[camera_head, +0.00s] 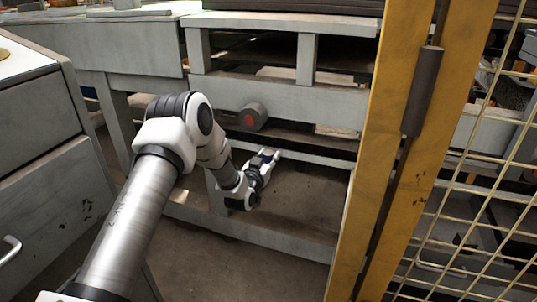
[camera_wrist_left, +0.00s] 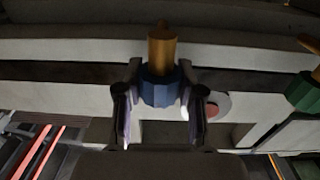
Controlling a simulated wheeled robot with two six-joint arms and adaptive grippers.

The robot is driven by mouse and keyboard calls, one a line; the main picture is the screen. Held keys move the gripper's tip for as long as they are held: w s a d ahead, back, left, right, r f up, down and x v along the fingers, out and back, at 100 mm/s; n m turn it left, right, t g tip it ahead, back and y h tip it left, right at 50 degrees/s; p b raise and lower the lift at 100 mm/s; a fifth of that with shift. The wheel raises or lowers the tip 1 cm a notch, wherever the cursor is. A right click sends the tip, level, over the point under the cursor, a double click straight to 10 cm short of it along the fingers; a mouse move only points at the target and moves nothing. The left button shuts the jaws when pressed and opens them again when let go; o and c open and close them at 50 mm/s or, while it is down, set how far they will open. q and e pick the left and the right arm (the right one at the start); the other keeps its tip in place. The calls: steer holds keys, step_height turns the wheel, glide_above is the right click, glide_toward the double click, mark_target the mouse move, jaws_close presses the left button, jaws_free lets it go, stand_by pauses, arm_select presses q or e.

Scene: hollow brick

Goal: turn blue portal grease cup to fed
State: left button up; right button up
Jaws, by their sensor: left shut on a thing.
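The blue grease cup (camera_wrist_left: 160,90) shows in the left wrist view, a faceted blue body with a brass-coloured stem (camera_wrist_left: 161,48) rising above it in the picture. My left gripper (camera_head: 264,160) reaches to the grey frame in the head view. In the left wrist view its two fingers stand on either side of the blue cup and are shut on it. In the head view I cannot make out the cup at the gripper. No fed mark is readable. My right gripper is not in view.
A green cup (camera_wrist_left: 302,90) with a brass-coloured stem is at the right in the left wrist view. A grey round housing with a red face (camera_head: 249,119) sits on the frame beam. A yellow post (camera_head: 384,150) and wire mesh fence (camera_head: 470,200) stand to the right.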

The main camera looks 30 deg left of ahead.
arm_select(q)
steer(key=m+h, duration=0.1)
steer(key=h, duration=0.1)
steer(key=m+h, duration=0.2)
steer(key=h, duration=0.1)
steer(key=shift+a+m+h+p, duration=0.15)
steer(key=shift+m+h+p, duration=0.15)
steer(key=shift+p, duration=0.05)
steer(key=m+g+h, duration=0.1)
steer(key=m+h, duration=0.2)
steer(key=h, duration=0.2)
steer(key=shift+m+g+h+b, duration=0.3)
steer(key=shift+m+g+h, duration=0.3)
steer(key=shift+m+h, duration=0.5)
steer(key=shift+h, duration=0.3)
steer(key=o, duration=1.2)
steer(key=shift+c, duration=0.2)
